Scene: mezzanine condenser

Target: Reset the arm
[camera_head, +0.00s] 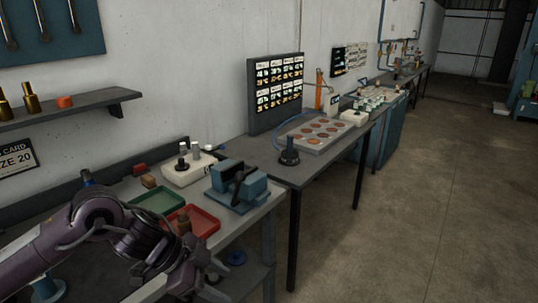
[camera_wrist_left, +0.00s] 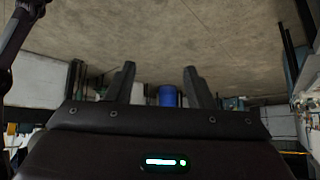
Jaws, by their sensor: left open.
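My left arm (camera_head: 105,225) comes in from the left in the head view, bent over the front of the near bench. Its gripper (camera_head: 205,283) hangs low by the bench's front edge, and its fingers are hard to make out there. In the left wrist view the two dark fingers of my left gripper (camera_wrist_left: 160,80) stand apart with nothing between them. Beyond them are the floor and a blue cylindrical object (camera_wrist_left: 168,95) in the distance. My right gripper is in neither view.
The near bench (camera_head: 245,215) holds a green tray (camera_head: 157,199), a red tray (camera_head: 203,221) and a blue vise (camera_head: 232,187). A grey table (camera_head: 265,160) behind carries a panel of round discs (camera_head: 318,134). A wall shelf (camera_head: 70,107) is above left. Concrete floor (camera_head: 440,200) is open at right.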

